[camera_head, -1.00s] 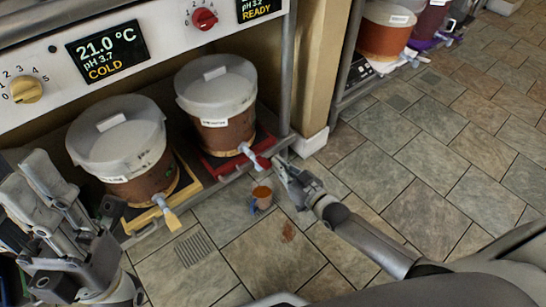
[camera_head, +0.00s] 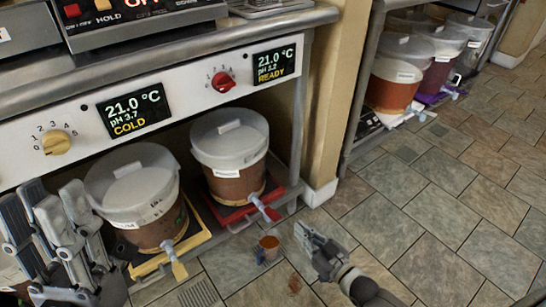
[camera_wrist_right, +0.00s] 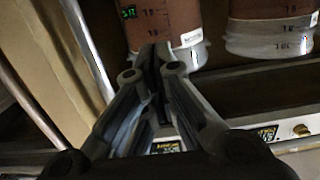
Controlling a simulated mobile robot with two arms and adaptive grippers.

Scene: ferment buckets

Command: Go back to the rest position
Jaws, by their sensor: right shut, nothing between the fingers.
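My right gripper (camera_head: 318,245) is shut and empty over the tiled floor, right of the small cup. In the right wrist view its two fingers (camera_wrist_right: 153,58) meet, and buckets show beyond them. My left gripper (camera_head: 50,222) is at the lower left, its fingers pointing up and apart, with nothing seen between them. It is in front of the left bucket (camera_head: 150,230), overlapping its left edge in the picture. The right bucket (camera_head: 235,186) stands on a red tray (camera_head: 225,212).
A small cup of brown liquid (camera_head: 268,250) stands below the red tap (camera_head: 265,210). A brown spill (camera_head: 294,284) is on the floor. The left bucket has a yellow tray (camera_head: 148,267) and tap. More buckets (camera_head: 395,82) stand on a rack at back right. The floor at right is clear.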

